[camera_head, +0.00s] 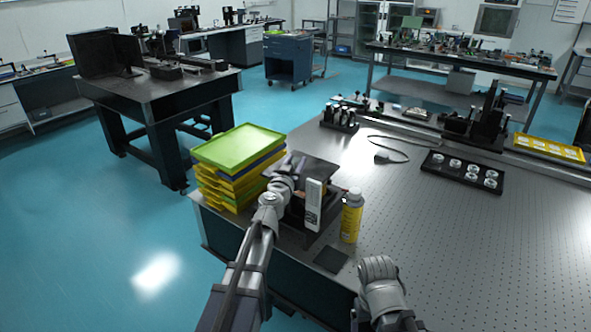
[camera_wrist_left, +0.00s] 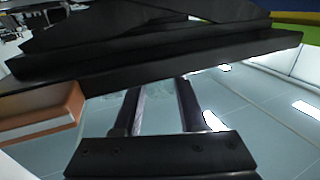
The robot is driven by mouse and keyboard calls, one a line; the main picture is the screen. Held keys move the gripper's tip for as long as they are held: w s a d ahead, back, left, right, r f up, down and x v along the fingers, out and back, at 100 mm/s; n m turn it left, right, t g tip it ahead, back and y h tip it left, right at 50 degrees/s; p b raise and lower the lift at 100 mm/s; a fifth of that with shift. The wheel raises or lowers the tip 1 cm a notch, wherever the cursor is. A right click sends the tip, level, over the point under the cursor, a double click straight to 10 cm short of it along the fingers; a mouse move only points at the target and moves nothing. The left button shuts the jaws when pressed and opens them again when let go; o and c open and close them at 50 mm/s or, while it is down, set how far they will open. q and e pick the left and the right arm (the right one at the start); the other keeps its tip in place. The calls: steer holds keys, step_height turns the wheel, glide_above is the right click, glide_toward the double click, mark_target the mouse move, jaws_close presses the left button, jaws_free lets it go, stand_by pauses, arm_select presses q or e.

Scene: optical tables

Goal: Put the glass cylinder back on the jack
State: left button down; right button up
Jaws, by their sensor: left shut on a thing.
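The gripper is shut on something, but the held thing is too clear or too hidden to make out. I cannot pick out the glass cylinder for certain in either view.
Stacked yellow trays with a green top one (camera_head: 238,148) stand left of the gripper. A white handheld meter (camera_head: 313,205) and a yellow bottle (camera_head: 351,216) stand close on its right. A black tray of optics (camera_head: 462,171) lies farther right. The perforated tabletop (camera_head: 440,235) is mostly clear.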

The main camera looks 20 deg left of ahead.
arm_select(q)
steer(key=shift+f, duration=0.15)
steer(key=shift+c, duration=2.3)
jaws_free()
steer(key=shift+r, duration=0.2)
steer(key=s, duration=1.2)
